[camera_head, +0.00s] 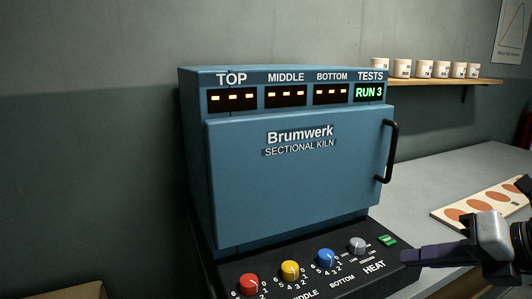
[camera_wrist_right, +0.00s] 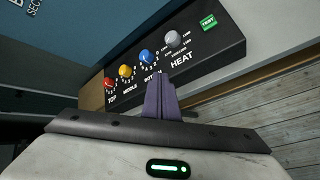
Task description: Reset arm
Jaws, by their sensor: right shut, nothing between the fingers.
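My right gripper (camera_head: 408,257) comes in from the right in the head view, its dark purple fingers pointing left. It is shut and empty, by the right end of the kiln's black control panel (camera_head: 390,275). In the wrist view the closed right gripper (camera_wrist_right: 160,90) points toward the panel; whether it touches the panel is unclear. My left gripper is in neither view. The blue kiln (camera_head: 290,180) has its door closed.
The panel has a red knob (camera_head: 249,284), yellow knob (camera_head: 290,270), blue knob (camera_head: 326,258), grey knob (camera_head: 357,245) and green button (camera_head: 387,240). A board with reddish ovals (camera_head: 450,214) lies on the grey table (camera_head: 440,180). Several cups (camera_head: 440,69) stand on a wall shelf (camera_head: 440,83).

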